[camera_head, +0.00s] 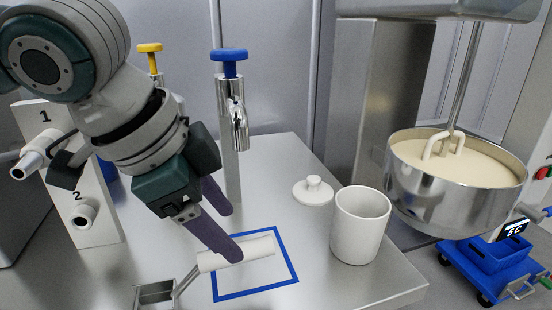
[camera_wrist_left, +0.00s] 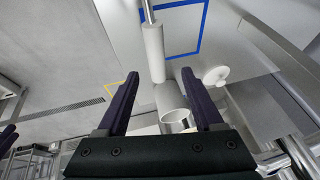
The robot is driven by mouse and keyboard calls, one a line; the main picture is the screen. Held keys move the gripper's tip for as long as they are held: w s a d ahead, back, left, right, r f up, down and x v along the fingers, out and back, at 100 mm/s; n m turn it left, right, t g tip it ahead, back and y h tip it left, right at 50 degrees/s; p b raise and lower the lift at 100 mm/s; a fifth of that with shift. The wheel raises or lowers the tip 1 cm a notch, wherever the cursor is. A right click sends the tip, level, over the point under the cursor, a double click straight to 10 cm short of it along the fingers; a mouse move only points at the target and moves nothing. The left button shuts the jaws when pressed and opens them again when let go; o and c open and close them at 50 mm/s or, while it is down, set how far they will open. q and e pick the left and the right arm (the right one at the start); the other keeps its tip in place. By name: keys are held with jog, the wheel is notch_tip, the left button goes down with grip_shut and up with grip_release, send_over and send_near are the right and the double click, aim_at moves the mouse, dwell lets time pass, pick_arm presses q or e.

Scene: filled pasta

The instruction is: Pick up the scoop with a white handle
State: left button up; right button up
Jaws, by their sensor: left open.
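The scoop's white handle (camera_head: 262,247) lies over the blue-outlined square on the steel table, tilted slightly in the head view. Its metal rod leads left to a small square metal scoop head (camera_head: 155,293). My left gripper (camera_head: 233,234) is open, pointing down at the handle. One dark finger overlaps the handle in the head view; the other shows behind it. In the left wrist view the handle (camera_wrist_left: 153,50) runs between the lines of the two fingertips (camera_wrist_left: 160,74), its near end close to them. I see no contact on both sides.
A white canister (camera_head: 360,228) and its lid (camera_head: 313,190) stand right of the blue outline (camera_head: 290,268). A chrome tap with a blue knob (camera_head: 229,56) rises behind. A mixing bowl (camera_head: 455,190) hangs at the right. A numbered white panel (camera_head: 70,180) stands left.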

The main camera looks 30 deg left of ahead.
aim_at(246, 251)
pick_arm(q)
jog(key=x, duration=0.7)
jog(key=shift+s+d+b, duration=0.15)
jog(key=shift+s+b, duration=0.05)
jog(key=shift+b, duration=0.2)
jog(key=shift+c, duration=0.3)
grip_shut()
